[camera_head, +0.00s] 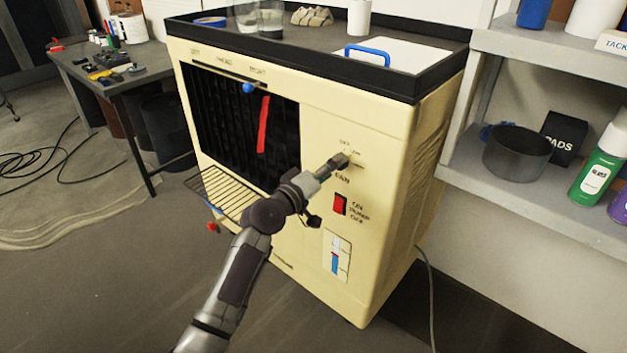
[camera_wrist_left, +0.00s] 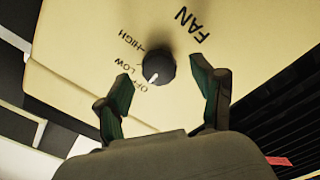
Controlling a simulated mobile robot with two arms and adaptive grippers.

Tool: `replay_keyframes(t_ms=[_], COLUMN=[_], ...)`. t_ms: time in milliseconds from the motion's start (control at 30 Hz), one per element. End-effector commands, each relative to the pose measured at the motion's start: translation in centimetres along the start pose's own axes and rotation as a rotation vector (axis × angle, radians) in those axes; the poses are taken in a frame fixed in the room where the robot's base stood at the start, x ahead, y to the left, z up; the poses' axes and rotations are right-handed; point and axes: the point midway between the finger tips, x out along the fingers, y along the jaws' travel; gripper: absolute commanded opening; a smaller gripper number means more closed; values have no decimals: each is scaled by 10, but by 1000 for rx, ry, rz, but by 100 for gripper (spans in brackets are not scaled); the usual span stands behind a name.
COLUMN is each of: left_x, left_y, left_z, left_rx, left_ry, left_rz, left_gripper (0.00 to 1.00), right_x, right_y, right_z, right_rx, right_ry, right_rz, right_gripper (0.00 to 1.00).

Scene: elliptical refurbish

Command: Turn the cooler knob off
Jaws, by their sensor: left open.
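The cream cooler (camera_head: 310,230) stands in the middle of the head view. Its fan knob (camera_wrist_left: 158,66) is round and black with a white pointer mark, and shows clearly in the left wrist view. The mark is on the side of the knob near the OFF label (camera_wrist_left: 142,87). LOW and HIGH are printed further round, beside the FAN label (camera_wrist_left: 185,25). My left gripper (camera_wrist_left: 165,72) is open, its two fingers on either side of the knob without clear contact. In the head view my left gripper (camera_head: 342,159) is at the front panel and hides the knob.
Below are a red pump switch (camera_head: 340,204) and a blue-and-white slider panel (camera_head: 336,256). A wire rack (camera_head: 220,193) juts from the grille at left. Grey shelves (camera_head: 560,190) stand close on the right. Open floor lies in front.

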Motion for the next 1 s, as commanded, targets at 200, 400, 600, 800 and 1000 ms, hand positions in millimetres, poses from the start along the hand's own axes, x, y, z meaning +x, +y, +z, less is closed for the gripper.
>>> replay_keyframes(t_ms=[200, 400, 600, 800, 1000], left_x=[-50, -84, -98, -99, -99], left_y=[-2, -1, -1, 0, 0], left_z=[1, 0, 1, 0, 0], left_rx=[1, 0, -1, -2, -1], left_ry=[0, 0, -1, -1, 0], left_rz=[-2, -2, -2, -1, 0], left_gripper=[68, 68, 68, 68, 68], right_x=[0, 0, 0, 0, 0], right_y=[1, 1, 1, 1, 1], right_z=[0, 0, 0, 0, 0], right_rx=[0, 0, 0, 0, 0], right_ry=[0, 0, 0, 0, 1], right_rz=[1, 1, 2, 2, 2], right_gripper=[40, 40, 40, 40, 40])
